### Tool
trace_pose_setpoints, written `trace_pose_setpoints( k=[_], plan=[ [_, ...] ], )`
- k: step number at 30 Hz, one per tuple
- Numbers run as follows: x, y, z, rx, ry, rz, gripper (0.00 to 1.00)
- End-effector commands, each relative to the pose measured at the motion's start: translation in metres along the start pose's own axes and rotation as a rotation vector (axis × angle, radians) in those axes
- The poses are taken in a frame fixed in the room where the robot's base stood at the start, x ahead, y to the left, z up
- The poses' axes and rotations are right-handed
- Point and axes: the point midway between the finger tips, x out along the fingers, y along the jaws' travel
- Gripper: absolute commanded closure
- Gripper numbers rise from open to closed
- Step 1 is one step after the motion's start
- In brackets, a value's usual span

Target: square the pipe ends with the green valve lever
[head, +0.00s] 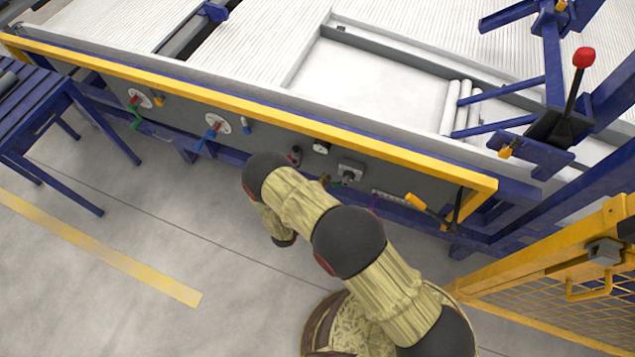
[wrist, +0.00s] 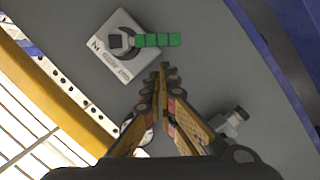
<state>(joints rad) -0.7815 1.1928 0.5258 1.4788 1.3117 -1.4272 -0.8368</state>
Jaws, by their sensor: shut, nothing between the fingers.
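The green lever (wrist: 156,40) sticks out to the right from a dark round knob (wrist: 120,40) on a pale square plate (wrist: 122,50) in the wrist view. The plate is on the machine's grey side panel. It shows in the head view as a small square box (head: 350,168) with a bit of green below it. My gripper (wrist: 163,74) is shut and empty. Its fingertips are just below the lever in the wrist picture; I cannot tell whether they touch it.
A yellow rail (head: 250,108) runs along the panel's top edge. Another green lever (head: 136,119) and a blue lever (head: 207,136) are farther left. A red-knobbed stick (head: 583,60) stands at right, above yellow fencing (head: 560,265).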

Motion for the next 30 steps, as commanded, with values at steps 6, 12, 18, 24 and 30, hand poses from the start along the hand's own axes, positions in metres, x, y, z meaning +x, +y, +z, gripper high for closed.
trace_pose_setpoints(
  k=[6, 12, 18, 24, 30],
  plan=[
    [0.003, 0.000, 0.012, 0.003, 0.001, 0.000, 1.00],
    [0.003, 0.000, 0.012, 0.004, 0.001, 0.000, 1.00],
    [0.003, 0.000, 0.012, 0.001, 0.001, 0.001, 1.00],
    [0.004, -0.002, 0.015, -0.035, 0.001, 0.011, 1.00],
    [0.004, -0.003, 0.016, -0.064, 0.002, 0.018, 1.00]
  ],
)
